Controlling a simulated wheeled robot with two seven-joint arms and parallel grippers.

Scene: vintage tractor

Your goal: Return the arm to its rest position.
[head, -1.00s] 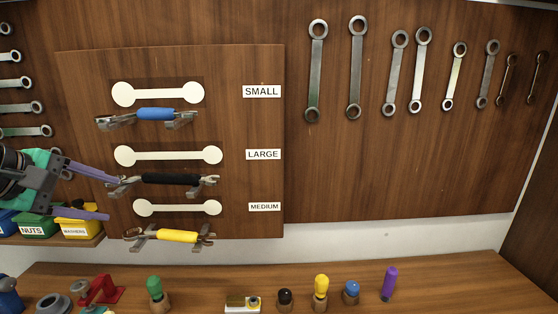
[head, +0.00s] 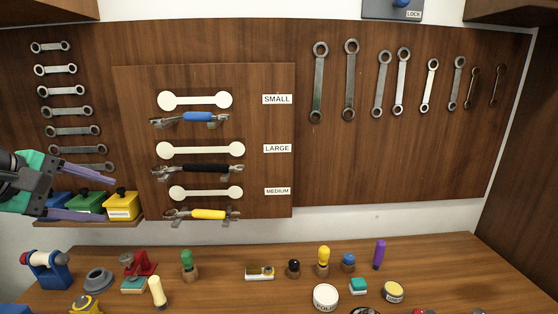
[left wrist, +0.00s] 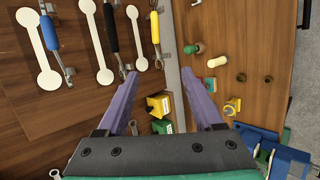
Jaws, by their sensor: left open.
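My left gripper (head: 88,189) is at the left of the head view, in front of the wall board, its purple fingers apart and nothing between them. In the left wrist view the open fingers (left wrist: 166,95) point toward the wrench panel. Three coloured wrenches hang on brackets on the wooden panel (head: 272,125): a blue-handled one (head: 200,118) by SMALL, a black-handled one (head: 205,168) by LARGE and a yellow-handled one (head: 208,214) by MEDIUM. They stand apart from my gripper. My right gripper is not in view.
Blue, green and yellow bins (head: 121,205) sit on a small shelf just below and behind my left gripper. The workbench (head: 225,290) holds several small tools and a red vice-like item (head: 138,264). More wrenches (head: 351,80) hang at right.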

